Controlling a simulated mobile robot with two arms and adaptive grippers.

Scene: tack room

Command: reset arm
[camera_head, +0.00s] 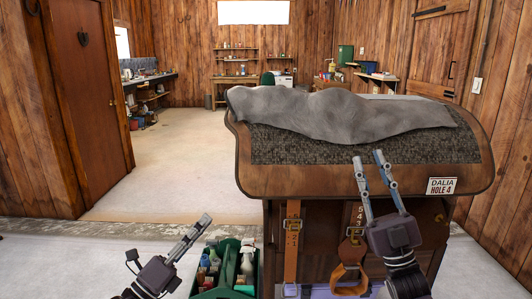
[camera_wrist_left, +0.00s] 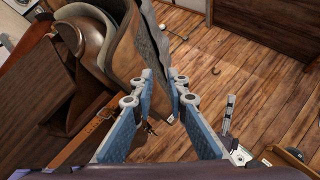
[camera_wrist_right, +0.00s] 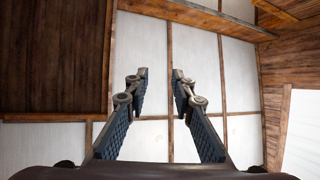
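My left gripper (camera_head: 205,221) is low at the left of the head view, beside the green caddy, and appears empty. In the left wrist view its two fingers (camera_wrist_left: 160,76) stand apart. My right gripper (camera_head: 368,158) points up in front of the stand's right half, its fingers apart and empty. In the right wrist view its fingers (camera_wrist_right: 160,73) are also apart, with only pale panels and wooden beams beyond. The task line names no objects.
A brown stand (camera_head: 340,182) bears a grey cloth (camera_head: 340,115) on a dark pad (camera_head: 285,147). A leather strap (camera_head: 292,245) hangs below it. A green caddy (camera_head: 228,264) with bottles sits low beside it. Open floor (camera_head: 175,160) lies at the back left.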

